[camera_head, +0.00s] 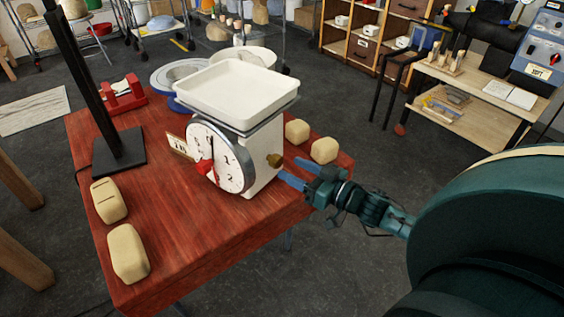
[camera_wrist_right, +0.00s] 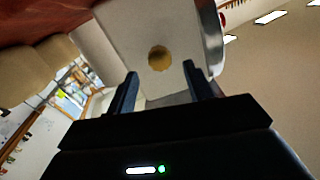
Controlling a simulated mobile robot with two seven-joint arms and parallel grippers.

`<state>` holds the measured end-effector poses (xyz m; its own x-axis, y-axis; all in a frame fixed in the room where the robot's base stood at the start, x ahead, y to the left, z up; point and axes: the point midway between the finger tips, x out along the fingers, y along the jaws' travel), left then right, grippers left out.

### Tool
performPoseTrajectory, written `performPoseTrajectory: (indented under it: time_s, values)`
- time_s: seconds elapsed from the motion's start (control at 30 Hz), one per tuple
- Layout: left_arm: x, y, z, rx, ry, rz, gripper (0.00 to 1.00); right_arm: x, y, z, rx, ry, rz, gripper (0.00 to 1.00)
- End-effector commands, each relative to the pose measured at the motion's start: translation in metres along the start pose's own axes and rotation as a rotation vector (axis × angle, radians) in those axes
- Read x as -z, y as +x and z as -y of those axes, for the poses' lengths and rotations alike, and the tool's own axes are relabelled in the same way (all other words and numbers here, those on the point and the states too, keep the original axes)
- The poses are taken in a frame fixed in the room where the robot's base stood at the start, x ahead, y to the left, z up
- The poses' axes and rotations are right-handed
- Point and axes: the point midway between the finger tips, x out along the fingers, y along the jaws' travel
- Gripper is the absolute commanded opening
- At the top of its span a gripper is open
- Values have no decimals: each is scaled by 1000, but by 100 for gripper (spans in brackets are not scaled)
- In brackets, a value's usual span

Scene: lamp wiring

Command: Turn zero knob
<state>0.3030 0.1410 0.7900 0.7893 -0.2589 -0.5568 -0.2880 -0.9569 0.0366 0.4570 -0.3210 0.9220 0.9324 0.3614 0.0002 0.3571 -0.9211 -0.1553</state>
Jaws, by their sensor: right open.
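A white kitchen scale (camera_head: 236,150) with a round dial and a white tray on top stands on the red wooden table. A brass zero knob (camera_head: 274,160) sticks out of the scale's right side. In the right wrist view the round knob (camera_wrist_right: 158,58) shows on the pale side wall, ahead of the fingers and between them. My right gripper (camera_head: 300,174) is open, close to the knob on its right; it also shows in the right wrist view (camera_wrist_right: 160,82). The fingers look apart from the knob. My left gripper is not in view.
Pale blocks (camera_head: 324,150) stand behind the scale, and others (camera_head: 127,254) lie at the table's left front. A black stand (camera_head: 118,152) rises on the left. A red tape dispenser (camera_head: 122,97) and a bluish plate sit at the back. The table's (camera_head: 210,240) front middle is clear.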

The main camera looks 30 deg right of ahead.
Motion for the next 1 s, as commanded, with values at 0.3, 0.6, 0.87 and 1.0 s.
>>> performPoseTrajectory:
  time_s: [0.3,0.6,0.87,1.0]
  values:
    - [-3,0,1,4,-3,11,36,0,39,0,-1,1,-1,52]
    - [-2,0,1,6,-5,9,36,-1,44,0,0,2,1,52]
    - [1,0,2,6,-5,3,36,0,44,0,0,1,1,37]
    - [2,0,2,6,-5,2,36,0,44,0,0,1,1,26]
